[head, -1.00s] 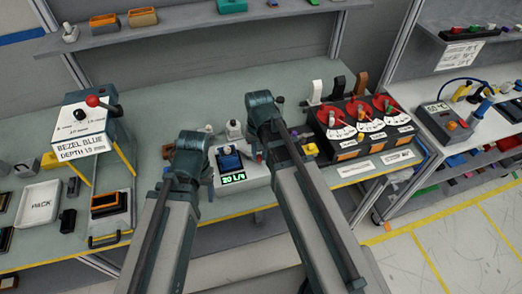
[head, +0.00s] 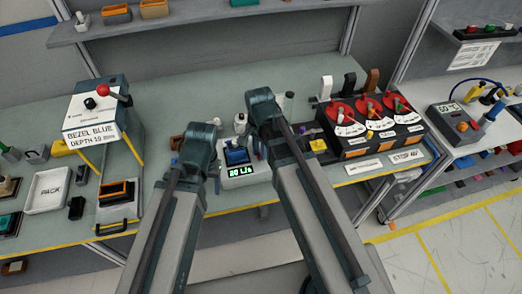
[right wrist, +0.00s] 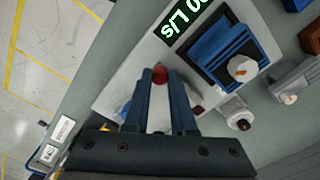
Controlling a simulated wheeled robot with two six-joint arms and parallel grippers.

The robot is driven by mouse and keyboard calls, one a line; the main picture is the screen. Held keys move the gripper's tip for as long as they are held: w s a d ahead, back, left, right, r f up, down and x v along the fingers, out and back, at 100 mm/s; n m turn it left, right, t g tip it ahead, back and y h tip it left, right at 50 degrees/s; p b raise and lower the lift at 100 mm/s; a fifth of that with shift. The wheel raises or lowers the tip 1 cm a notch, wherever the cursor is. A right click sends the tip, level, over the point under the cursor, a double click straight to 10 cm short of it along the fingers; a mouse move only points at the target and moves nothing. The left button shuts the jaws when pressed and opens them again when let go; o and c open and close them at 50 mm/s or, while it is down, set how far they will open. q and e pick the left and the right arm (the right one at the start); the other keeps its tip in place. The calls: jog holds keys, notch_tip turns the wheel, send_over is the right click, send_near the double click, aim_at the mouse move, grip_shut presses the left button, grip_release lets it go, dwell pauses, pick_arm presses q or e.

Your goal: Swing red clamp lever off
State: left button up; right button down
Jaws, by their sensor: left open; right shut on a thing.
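The clamp unit (head: 235,181) is a light box with a green display and a blue block (head: 237,156) on top. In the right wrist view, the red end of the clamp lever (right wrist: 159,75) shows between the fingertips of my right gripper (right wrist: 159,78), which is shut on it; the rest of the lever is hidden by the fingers. The blue block (right wrist: 215,52) sits beside it, up and right. In the head view my right gripper is hidden behind its arm. My left gripper (head: 216,184) is mostly hidden by its arm, open, left of the unit.
A press (head: 95,105) with a red-knobbed lever and a white PACK tray (head: 47,190) stand on the left. A panel with red dials (head: 369,112) stands to the right. White bottles (head: 240,122) stand behind the unit. The floor in front is clear.

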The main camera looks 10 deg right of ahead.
dwell(0.4)
jog(key=c, duration=0.7)
grip_release()
jog(key=shift+c, duration=0.2)
notch_tip(320, 180, up, 14)
jog(key=p, duration=1.3)
jog(key=shift+p, duration=0.4)
jog(key=shift+f, duration=0.15)
